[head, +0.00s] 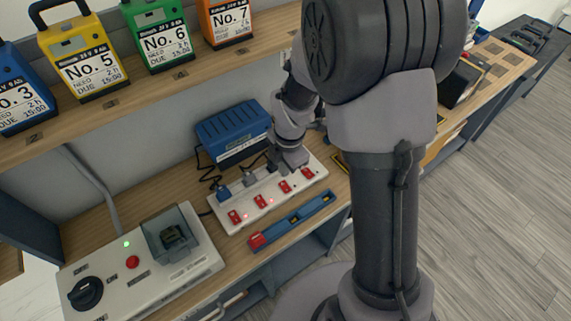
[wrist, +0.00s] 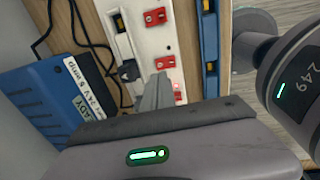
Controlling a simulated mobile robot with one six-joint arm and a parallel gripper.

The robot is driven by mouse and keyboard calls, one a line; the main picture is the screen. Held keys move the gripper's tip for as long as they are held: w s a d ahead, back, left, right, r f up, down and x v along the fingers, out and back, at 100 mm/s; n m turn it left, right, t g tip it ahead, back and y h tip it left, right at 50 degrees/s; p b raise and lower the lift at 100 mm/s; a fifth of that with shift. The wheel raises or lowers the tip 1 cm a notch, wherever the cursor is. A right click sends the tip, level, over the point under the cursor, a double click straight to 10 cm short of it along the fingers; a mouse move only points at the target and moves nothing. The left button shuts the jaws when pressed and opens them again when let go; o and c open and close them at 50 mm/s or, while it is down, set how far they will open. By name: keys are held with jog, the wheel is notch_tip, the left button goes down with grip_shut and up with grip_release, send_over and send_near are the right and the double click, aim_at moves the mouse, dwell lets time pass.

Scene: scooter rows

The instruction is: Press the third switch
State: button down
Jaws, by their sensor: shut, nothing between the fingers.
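A white power strip (head: 217,218) lies on the workbench with a row of red switches along its front side. Counted from the left in the head view, the third switch (head: 284,186) shows uncovered, just in front of my gripper (head: 273,164). The first switch (head: 235,217) and second switch (head: 261,201) are to its left, and another red switch (head: 307,173) is to its right. In the wrist view my shut, empty gripper (wrist: 160,77) points down over the strip, beside red switches (wrist: 165,62). Whether it touches the strip I cannot tell.
A blue charger (head: 232,131) with black cables stands behind the strip. A blue level (head: 292,219) lies in front. A control box (head: 190,248) with a knob and red button sits at left. Battery packs (head: 82,70) stand on the shelf above.

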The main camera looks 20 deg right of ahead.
aim_at(283, 186)
jog(key=f, duration=0.2)
jog(key=f+b, duration=0.1)
jog(key=f, duration=0.1)
jog(key=f+b, duration=0.1)
jog(key=f, duration=0.1)
jog(key=shift+w+a+f, duration=0.15)
jog(key=shift+w, duration=0.2)
jog(key=shift+f+b, duration=0.3)
jog(key=shift+b, duration=0.1)
jog(key=shift+r, duration=0.1)
jog(key=shift+s, duration=0.25)
jog(key=shift+s+d, duration=0.25)
jog(key=shift+s, duration=0.3)
jog(key=shift+r, duration=0.1)
jog(key=shift+w, duration=0.1)
